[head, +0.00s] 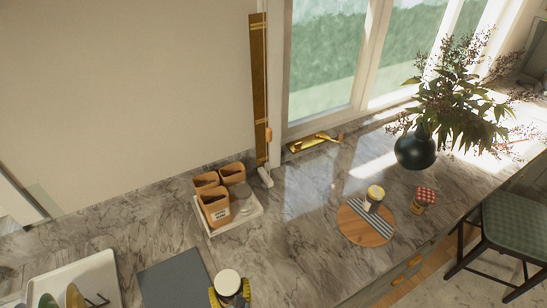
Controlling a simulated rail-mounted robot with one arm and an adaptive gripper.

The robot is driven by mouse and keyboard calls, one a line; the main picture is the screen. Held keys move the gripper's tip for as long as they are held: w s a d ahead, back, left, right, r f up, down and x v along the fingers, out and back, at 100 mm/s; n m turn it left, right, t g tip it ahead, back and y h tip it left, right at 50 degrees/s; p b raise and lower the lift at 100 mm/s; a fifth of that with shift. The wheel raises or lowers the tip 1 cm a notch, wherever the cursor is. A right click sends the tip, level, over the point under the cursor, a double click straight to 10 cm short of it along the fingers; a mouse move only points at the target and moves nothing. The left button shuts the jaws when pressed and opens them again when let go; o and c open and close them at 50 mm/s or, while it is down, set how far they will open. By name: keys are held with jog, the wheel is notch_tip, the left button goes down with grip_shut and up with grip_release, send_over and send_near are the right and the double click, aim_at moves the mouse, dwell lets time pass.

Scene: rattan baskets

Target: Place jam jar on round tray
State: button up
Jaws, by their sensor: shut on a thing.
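The round tray (353,234) is a wooden disc with a grey and white striped band, lying on the marble counter right of the middle. A small jar with a pale cream lid (375,193) stands on its upper part. A jar with a red checked lid (424,197) stands just right of the tray, apart from it. My gripper (229,299), yellow and dark, is at the bottom edge, left of the tray. It is shut around a jar with a white round lid (228,282). That jar's body is mostly hidden, and its contents cannot be told.
A dark grey mat (172,279) and a white dish rack (73,275) lie left of my gripper. A pale tray with brown containers (216,207) stands behind. A black vase (415,150) is at the right. The counter between gripper and round tray is clear.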

jog(key=w+d+r+m+h, duration=0.1)
jog(key=w+d+h, duration=0.1)
jog(key=d, duration=0.4)
jog(key=w+d+r+m+h, duration=0.1)
jog(key=w+d+m+h, duration=0.1)
jog(key=d, duration=0.5)
jog(key=shift+w+d+m+t, duration=0.3)
jog(key=shift+w+t, duration=0.1)
